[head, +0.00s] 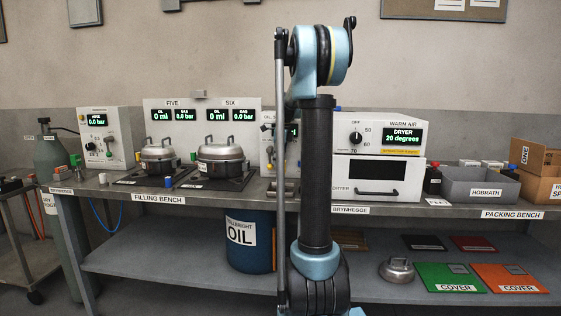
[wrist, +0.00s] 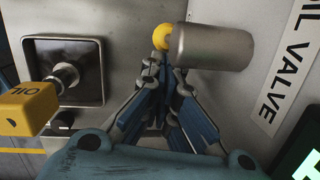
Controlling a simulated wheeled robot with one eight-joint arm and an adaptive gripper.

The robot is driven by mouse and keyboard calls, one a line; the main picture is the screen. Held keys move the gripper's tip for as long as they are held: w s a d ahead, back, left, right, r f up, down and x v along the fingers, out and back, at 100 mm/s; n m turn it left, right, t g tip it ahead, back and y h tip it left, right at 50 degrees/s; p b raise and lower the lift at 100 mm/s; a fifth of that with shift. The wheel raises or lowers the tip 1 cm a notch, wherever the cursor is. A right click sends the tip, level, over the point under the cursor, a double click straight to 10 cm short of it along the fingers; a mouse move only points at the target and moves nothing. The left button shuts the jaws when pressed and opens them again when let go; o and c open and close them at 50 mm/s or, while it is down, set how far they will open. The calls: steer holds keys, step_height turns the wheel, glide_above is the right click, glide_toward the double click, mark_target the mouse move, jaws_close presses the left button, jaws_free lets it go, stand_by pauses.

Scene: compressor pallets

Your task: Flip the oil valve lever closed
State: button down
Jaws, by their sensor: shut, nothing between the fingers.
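In the wrist view my gripper (wrist: 160,72) is shut and empty, its blue-grey fingers together. Just beyond the fingertips are a grey metal cylinder (wrist: 213,47) and a round yellow knob (wrist: 161,37), which look like parts of the oil valve lever. The fingertips are close to both; I cannot tell whether they touch. The OIL VALVE label (wrist: 286,72) is on the pale panel to the right. The lever's full angle is not clear. In the head view my arm hides most of the valve panel (head: 267,152) and the gripper.
A yellow block marked OIL (wrist: 28,108) sits left of the fingers, near a recessed square fitting (wrist: 62,70). In the head view, two lidded pots (head: 221,152) stand left of my arm and the dryer (head: 375,178) stands right, on the bench.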

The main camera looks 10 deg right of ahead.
steer(key=shift+w+a+f, duration=0.1)
steer(key=shift+a+f, duration=0.25)
steer(key=shift+a, duration=0.15)
